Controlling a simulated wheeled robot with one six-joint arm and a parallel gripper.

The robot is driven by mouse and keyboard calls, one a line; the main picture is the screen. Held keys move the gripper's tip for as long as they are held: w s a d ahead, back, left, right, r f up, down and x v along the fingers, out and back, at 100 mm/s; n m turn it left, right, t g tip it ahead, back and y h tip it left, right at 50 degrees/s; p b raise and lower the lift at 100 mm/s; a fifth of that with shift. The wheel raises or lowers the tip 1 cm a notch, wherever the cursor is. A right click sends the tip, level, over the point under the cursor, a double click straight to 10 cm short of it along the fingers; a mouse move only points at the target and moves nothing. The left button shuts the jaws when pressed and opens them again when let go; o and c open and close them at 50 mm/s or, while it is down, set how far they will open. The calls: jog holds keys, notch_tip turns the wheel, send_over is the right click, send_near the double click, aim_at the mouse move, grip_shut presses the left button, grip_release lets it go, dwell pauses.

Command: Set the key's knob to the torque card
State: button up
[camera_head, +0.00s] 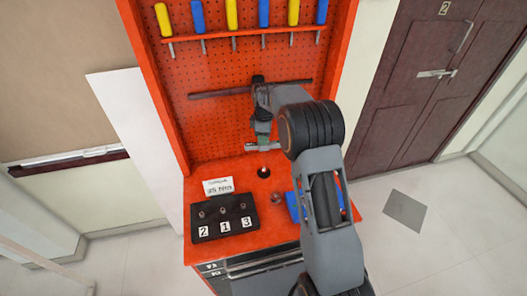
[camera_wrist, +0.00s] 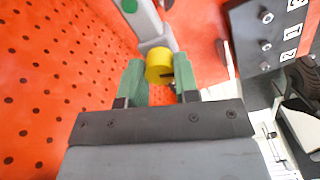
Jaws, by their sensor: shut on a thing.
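My gripper (camera_wrist: 160,80) has its green fingers on either side of the yellow knob (camera_wrist: 159,65), shut on it. The knob has a dark mark on its edge. Beyond it runs the grey body of the key (camera_wrist: 152,30), with a green spot on it. In the head view my gripper (camera_head: 262,138) is above the red bench, in front of the pegboard. The key (camera_head: 258,147) shows there as a short grey bar below the fingers; the knob is hidden there. The white torque card (camera_head: 218,187) stands on the bench at left, its writing too small to read surely.
A black block (camera_head: 224,217) with bolts and labels 2, 1, 3 sits at the bench's front left. A blue tray (camera_head: 294,207) lies at right, partly behind my arm. Yellow and blue screwdrivers (camera_head: 231,14) hang above a dark bar (camera_head: 215,94) on the pegboard.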

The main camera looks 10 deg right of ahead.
jog(key=m, duration=0.6)
jog(key=shift+m, duration=0.4)
jog(key=o, duration=0.6)
jog(key=n+p, duration=0.1)
jog(key=n, duration=1)
jog(key=shift+c, duration=0.2)
